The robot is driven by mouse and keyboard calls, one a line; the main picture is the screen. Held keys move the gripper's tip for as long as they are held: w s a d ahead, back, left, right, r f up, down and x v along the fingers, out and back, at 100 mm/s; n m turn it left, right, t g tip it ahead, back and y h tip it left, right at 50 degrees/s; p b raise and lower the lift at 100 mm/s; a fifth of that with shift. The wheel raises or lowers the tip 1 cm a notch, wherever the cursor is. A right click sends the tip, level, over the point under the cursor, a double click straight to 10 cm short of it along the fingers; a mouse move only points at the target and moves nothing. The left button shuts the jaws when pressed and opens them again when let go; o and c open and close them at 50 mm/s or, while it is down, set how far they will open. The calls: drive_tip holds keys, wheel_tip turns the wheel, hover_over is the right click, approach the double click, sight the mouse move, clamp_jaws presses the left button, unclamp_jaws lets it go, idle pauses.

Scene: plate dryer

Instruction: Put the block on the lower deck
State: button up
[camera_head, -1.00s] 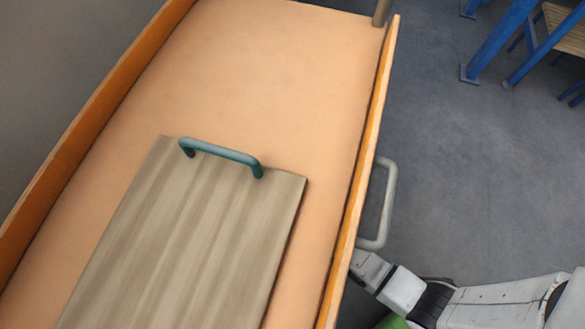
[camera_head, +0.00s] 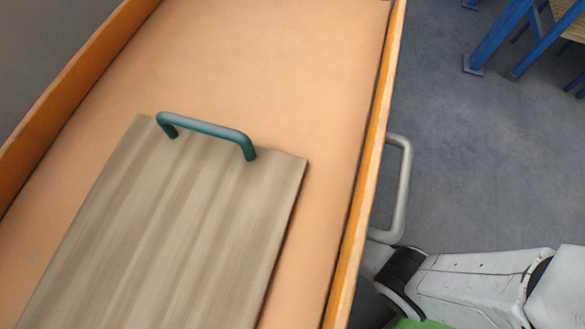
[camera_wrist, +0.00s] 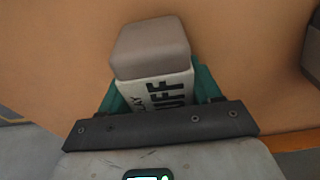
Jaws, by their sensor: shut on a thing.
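My gripper (camera_wrist: 158,92) shows in the wrist view, its teal fingers shut on the block (camera_wrist: 150,48). The block has a taupe end and a white side with dark lettering. An orange-tan surface (camera_wrist: 70,45) lies behind the block. I cannot tell whether the block touches it. In the head view, the cart's upper deck (camera_head: 270,45) fills the middle. My arm reaches in at its lower right edge. The gripper and block are hidden there below the deck's side.
A wooden board (camera_head: 150,230) with a teal handle (camera_head: 205,130) lies on the upper deck. Raised orange side walls (camera_head: 375,120) edge it. A grey handle (camera_head: 403,190) sticks out on the right. Blue legs (camera_head: 500,35) stand far right.

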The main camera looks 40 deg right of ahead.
drive_tip(key=shift+r, duration=0.1)
drive_tip(key=o, duration=1.6)
drive_tip(key=r+p, duration=0.2)
drive_tip(key=r, duration=0.2)
drive_tip(key=s+r+p, duration=0.1)
drive_tip(key=r+p, duration=0.1)
drive_tip(key=r, duration=0.2)
drive_tip(key=d+r+p, duration=0.1)
drive_tip(key=r+p, duration=0.1)
drive_tip(key=r, duration=0.2)
drive_tip(key=shift+s, duration=0.2)
